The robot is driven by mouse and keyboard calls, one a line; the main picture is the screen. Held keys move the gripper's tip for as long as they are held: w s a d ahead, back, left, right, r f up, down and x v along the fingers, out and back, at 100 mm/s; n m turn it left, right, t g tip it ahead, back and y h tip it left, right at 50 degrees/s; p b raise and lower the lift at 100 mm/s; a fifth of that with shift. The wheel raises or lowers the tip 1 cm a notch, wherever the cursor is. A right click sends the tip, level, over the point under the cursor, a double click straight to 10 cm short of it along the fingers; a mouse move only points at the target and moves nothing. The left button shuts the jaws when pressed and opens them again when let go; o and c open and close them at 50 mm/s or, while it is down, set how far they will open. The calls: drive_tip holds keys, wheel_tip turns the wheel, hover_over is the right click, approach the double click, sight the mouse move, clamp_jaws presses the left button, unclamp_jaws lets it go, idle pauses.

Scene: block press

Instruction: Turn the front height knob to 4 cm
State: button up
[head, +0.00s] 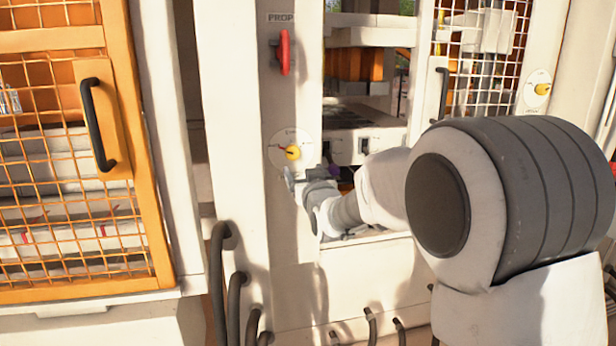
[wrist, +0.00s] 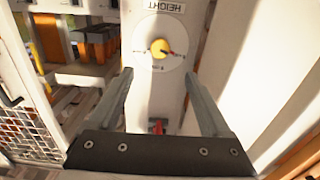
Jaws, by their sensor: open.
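A yellow height knob (head: 293,152) sits on a round white dial on the pale post, left of the press opening. In the wrist view the knob (wrist: 159,48) shows upside down, under an inverted HEIGHT label (wrist: 164,7). A dark red pointer runs from it toward the right edge of the dial; the scale figures are too small to read. My gripper (head: 291,178) is just below the dial in the head view. In the wrist view my gripper (wrist: 158,75) is open and empty, its fingertips either side of the dial's near edge. The knob is not between the fingers.
A red handle (head: 284,52) under a PROP label is higher on the same post. Another yellow knob (head: 541,89) is on the far right post. An orange mesh door (head: 75,230) with a black handle stands left. Dark hoses (head: 236,300) run along the lower front.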

drive_tip(key=v, duration=0.4)
idle(0.3)
drive_tip(key=s+d+m+g+h, duration=0.25)
drive_tip(key=s+d+g, duration=0.25)
drive_tip(key=s+d, duration=0.6)
drive_tip(key=s+d+f+g+h, duration=0.1)
drive_tip(key=s+d+f+g, duration=0.15)
drive_tip(key=s, duration=0.65)
drive_tip(key=s+d+f+g+h, duration=0.1)
drive_tip(key=s+d+f+g, duration=0.15)
drive_tip(key=s, duration=0.55)
drive_tip(key=s+d+f+g+h, duration=0.1)
drive_tip(key=s+d+f+g, duration=0.15)
drive_tip(key=s, duration=0.65)
wheel_tip(320, 180, up, 24)
drive_tip(key=p, duration=2.5)
drive_tip(key=shift+s+a+m+t, duration=0.3)
drive_tip(key=shift+a+m+t, duration=0.05)
drive_tip(key=shift+m, duration=0.1)
drive_tip(key=shift+y, duration=0.25)
